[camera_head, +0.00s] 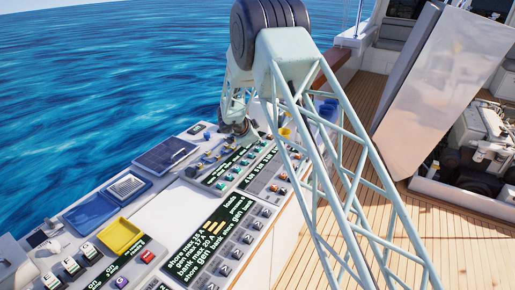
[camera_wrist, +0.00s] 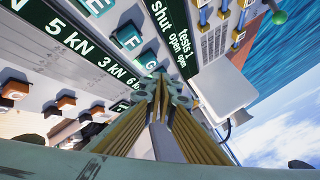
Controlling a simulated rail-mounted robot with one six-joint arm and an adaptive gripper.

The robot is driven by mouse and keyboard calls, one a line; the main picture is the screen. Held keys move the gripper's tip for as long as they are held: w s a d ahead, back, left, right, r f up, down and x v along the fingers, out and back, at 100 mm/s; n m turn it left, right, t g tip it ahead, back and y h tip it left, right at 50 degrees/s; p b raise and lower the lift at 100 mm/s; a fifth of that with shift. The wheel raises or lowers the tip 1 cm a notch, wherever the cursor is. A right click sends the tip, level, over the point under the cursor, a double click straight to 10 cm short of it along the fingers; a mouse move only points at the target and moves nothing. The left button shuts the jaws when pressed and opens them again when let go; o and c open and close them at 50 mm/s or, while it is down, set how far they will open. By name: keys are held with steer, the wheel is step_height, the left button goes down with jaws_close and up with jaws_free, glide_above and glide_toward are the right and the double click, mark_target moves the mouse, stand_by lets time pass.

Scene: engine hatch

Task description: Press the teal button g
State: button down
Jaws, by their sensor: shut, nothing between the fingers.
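A row of teal buttons runs down the panel in the wrist view. One button (camera_wrist: 97,6) is marked E and another teal button (camera_wrist: 128,38) is marked F. A further teal button (camera_wrist: 148,59) follows in the row, close to my fingertips; its letter is too small to read surely. My gripper (camera_wrist: 162,80) is shut and empty, its tips over the lower part of that row and hiding what lies behind them. I cannot tell whether the tips touch a button. In the head view my gripper (camera_head: 236,128) is over the far part of the control panel, partly hidden by my arm.
The long white console (camera_head: 165,212) carries a yellow tray (camera_head: 120,236), a blue tray (camera_head: 91,211) and dark label screens (camera_head: 205,240). Orange-brown knobs (camera_wrist: 67,103) stand beside the teal row. A tilted hatch panel (camera_head: 440,85) and an engine (camera_head: 482,130) are at right.

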steer(key=shift+r+p, duration=2.35)
steer(key=shift+p, duration=0.05)
step_height(320, 180, up, 7)
steer(key=p, duration=0.8)
glide_above(258, 148)
steer(key=shift+f, duration=0.1)
